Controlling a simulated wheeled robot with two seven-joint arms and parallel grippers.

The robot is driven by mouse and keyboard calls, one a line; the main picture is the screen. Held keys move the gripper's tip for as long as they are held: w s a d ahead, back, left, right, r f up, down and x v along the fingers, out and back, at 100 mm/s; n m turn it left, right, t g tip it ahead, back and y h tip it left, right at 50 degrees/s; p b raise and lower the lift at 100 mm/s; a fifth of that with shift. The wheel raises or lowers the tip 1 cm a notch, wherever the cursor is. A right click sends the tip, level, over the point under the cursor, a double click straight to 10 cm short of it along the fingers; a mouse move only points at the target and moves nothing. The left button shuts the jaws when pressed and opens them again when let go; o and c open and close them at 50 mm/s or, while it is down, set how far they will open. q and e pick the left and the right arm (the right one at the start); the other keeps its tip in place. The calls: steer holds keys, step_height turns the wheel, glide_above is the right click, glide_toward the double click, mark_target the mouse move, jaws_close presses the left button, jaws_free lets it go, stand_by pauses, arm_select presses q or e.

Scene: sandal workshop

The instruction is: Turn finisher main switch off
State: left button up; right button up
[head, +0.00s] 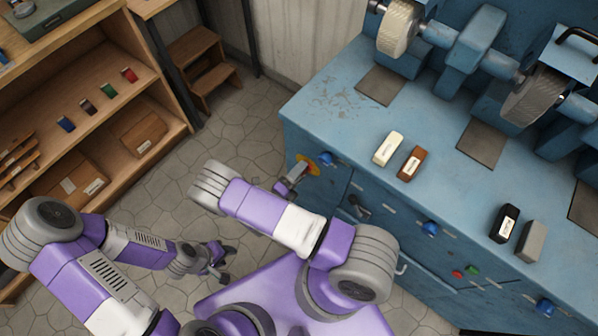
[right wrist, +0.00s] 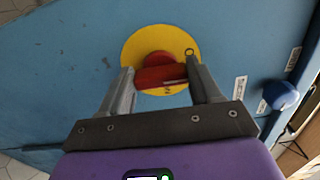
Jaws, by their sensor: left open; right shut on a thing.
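The finisher main switch is a red rotary handle (right wrist: 160,75) on a round yellow plate (right wrist: 140,46), set in the blue finisher cabinet's side. In the right wrist view its bar lies nearly level. Small dark marks show on the plate, one at the upper right. In the head view only part of the yellow plate (head: 312,168) shows beside my right gripper (head: 303,168). In the right wrist view, my right gripper (right wrist: 161,74) has a finger at each end of the red bar, shut on it. My left gripper (head: 222,264) is open and empty above the floor.
A blue knob (right wrist: 283,95) sits right of the switch in the right wrist view. The blue bench top (head: 335,105) carries grinding wheels (head: 398,28) and several blocks. A wooden shelf (head: 165,90) and step stool (head: 203,62) stand left. Floor between is clear.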

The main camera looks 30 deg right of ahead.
steer(key=shift+s+n, duration=0.1)
steer(key=shift+n, duration=0.4)
steer(key=o, duration=1.1)
steer(key=shift+c, duration=0.2)
steer(key=p+v, duration=0.1)
steer(key=v, duration=0.6)
steer(key=shift+a, duration=0.3)
